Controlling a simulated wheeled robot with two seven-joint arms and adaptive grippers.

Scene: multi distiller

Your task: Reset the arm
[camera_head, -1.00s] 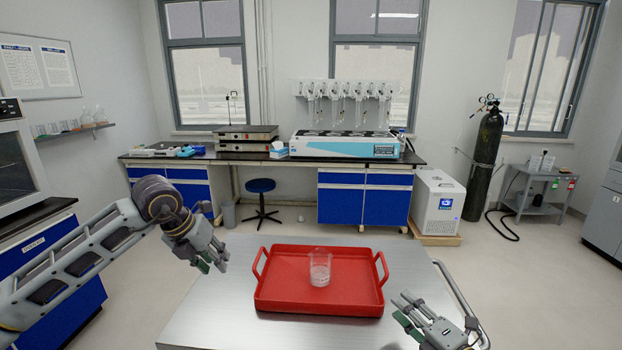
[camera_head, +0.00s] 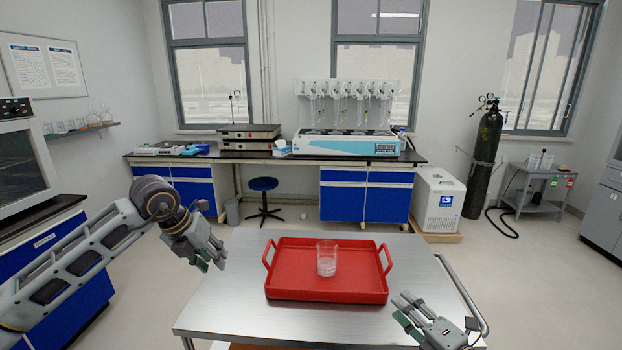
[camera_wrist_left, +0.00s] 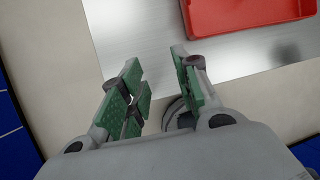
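My left gripper (camera_head: 209,258) is in the air at the left edge of the metal cart, left of the red tray. In the left wrist view the left gripper (camera_wrist_left: 165,95) is open, its green finger pads apart with nothing between them. My right gripper (camera_head: 412,314) is over the cart's right front, right of the tray. Its fingers look spread and empty.
A red tray (camera_head: 290,284) with two handles lies on the metal cart (camera_head: 225,309). A glass beaker (camera_head: 327,262) with some clear content stands upright in it. The wall bench (camera_head: 274,156) with a multi-position distiller (camera_head: 345,145) and a round blue stool (camera_head: 263,184) are beyond open floor.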

